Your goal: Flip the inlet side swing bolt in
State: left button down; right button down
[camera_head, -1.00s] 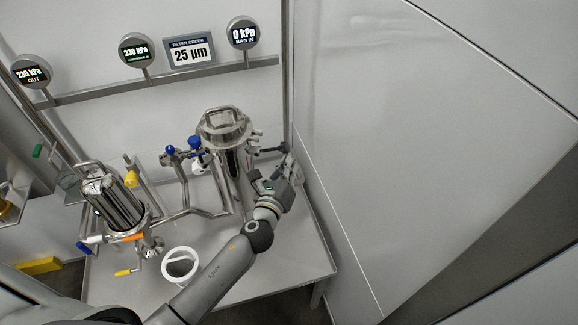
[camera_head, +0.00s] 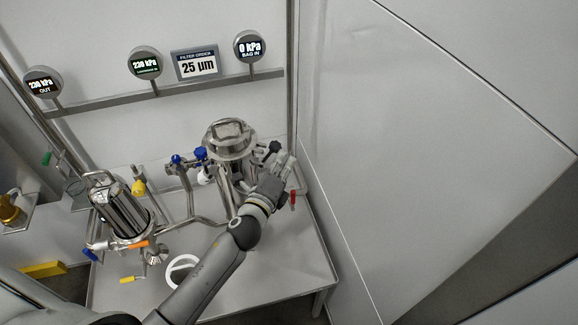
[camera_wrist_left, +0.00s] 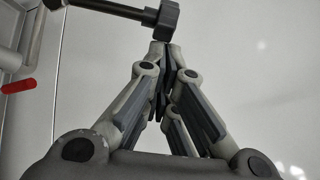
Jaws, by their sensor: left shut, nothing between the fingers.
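The swing bolt's black knob (camera_head: 274,147) is at the right side of the steel filter housing's lid (camera_head: 229,136) in the head view. In the left wrist view the knob (camera_wrist_left: 166,15) is at the top, with its dark rod (camera_wrist_left: 110,10) running left. My left gripper (camera_head: 285,160) is shut and empty beside the knob. Its fingertips (camera_wrist_left: 163,47) are together just below the knob in the wrist view; I cannot tell if they touch it. The lower right of the housing is hidden behind the gripper and arm. My right gripper is not in view.
A red handle (camera_head: 293,200) is right of my gripper. Blue-knobbed valves (camera_head: 200,153) are left of the housing, and another steel vessel (camera_head: 122,209) stands farther left. A white ring-shaped item (camera_head: 182,270) lies by my forearm. The wall is close on the right.

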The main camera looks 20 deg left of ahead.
pick_arm(q)
jog(key=shift+a+r+n+p, duration=0.15)
jog(key=shift+a+r+n, duration=0.4)
jog(key=shift+n, duration=0.4)
jog(key=shift+a+r+n+p, duration=0.15)
jog(key=shift+a+r+n, duration=0.25)
jog(key=shift+a+n, duration=0.45)
jog(key=shift+a+r+n+p, duration=0.15)
jog(key=shift+a+r+n, duration=0.4)
jog(key=shift+n, duration=0.45)
jog(key=shift+f, duration=0.1)
